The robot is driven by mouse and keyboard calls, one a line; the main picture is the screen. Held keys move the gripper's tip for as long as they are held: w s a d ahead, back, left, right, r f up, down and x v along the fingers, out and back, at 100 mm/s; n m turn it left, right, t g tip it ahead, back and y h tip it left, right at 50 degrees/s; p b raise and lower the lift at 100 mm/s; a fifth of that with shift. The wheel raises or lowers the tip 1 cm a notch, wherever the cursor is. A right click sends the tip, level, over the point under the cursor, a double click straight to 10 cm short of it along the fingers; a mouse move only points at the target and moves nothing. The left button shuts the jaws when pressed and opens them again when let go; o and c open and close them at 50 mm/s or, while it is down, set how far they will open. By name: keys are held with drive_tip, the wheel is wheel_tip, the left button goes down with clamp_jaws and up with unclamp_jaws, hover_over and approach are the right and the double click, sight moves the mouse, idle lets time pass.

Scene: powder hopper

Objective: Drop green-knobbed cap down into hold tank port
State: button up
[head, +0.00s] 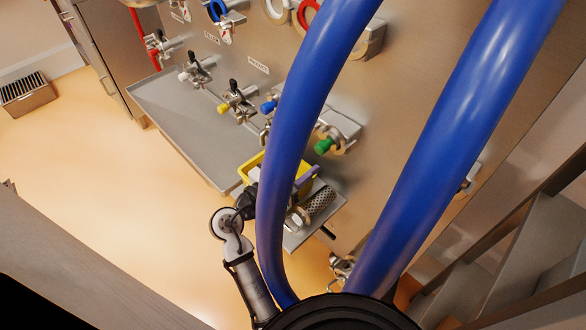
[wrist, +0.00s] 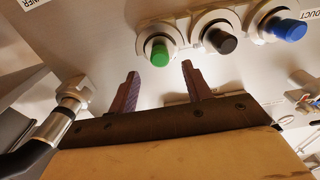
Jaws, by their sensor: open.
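The green-knobbed cap (head: 323,146) sits on a metal fitting on the steel panel, right of the near blue hose in the head view. In the wrist view its green knob (wrist: 159,52) faces me, seated in a pale round fitting. My gripper (wrist: 160,68) is open and empty, its two purple fingers apart below the knob and not closed on it. In the head view a purple finger of my gripper (head: 306,174) shows below the cap, and the hose hides part of the arm. I cannot tell which opening is the hold tank port.
A black knob (wrist: 220,40) and a blue knob (wrist: 288,27) sit close right of the green one. Two thick blue hoses, one nearer (head: 305,90), cross the view. Grey shelf (head: 185,125) has bare space.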

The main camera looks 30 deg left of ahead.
sight(318, 151)
drive_tip(key=x, duration=0.6)
drive_tip(key=shift+d, duration=0.1)
drive_tip(key=shift+x, duration=0.85)
drive_tip(key=shift+r, duration=0.1)
drive_tip(key=shift+c, duration=0.4)
drive_tip(key=c, duration=0.6)
